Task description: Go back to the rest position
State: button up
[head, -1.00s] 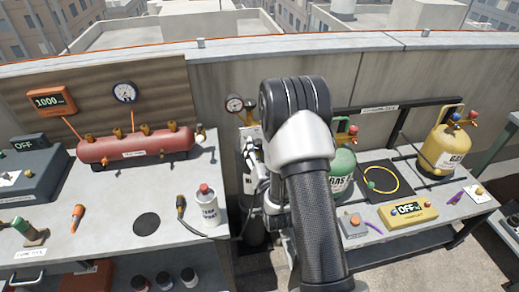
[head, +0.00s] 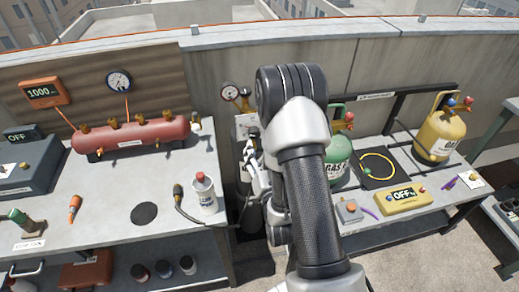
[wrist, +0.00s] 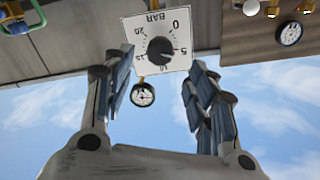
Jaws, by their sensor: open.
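My gripper (wrist: 157,78) is open and empty in the wrist view, its two padded fingers spread wide. A white dial plate marked BAR with a black knob (wrist: 160,50) appears upside down beyond the fingertips. A small round gauge (wrist: 143,95) shows between the fingers, beyond them. I see no contact between the fingers and either one. In the head view my dark arm stands in the middle and hides most of the gripper.
The right bench holds a green cylinder (head: 338,160), a yellow cylinder (head: 438,130) and a yellow OFF box (head: 404,199). A parapet wall (head: 400,62) runs behind.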

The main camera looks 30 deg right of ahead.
dwell(0.3)
jog(key=w+a+r+n+g+y, duration=0.2)
jog(key=w+a+r+g, duration=0.1)
jog(key=r, duration=0.1)
jog(key=s+a+r+n+g+y, duration=0.1)
jog(key=s+a+r+n+g, duration=0.1)
jog(key=s+a+r+g, duration=0.3)
jog(key=s+a+r+n+g+y, duration=0.1)
jog(key=s+a+r+n+g, duration=0.1)
jog(key=s, duration=0.9)
jog(key=s+a+r+n+g+y, duration=0.1)
jog(key=s+a+r, duration=0.3)
jog(key=s, duration=0.8)
jog(key=shift+s+n+g, duration=0.3)
jog(key=shift+n+g, duration=0.1)
jog(key=shift+g, duration=0.4)
jog(key=shift+a+r, duration=0.1)
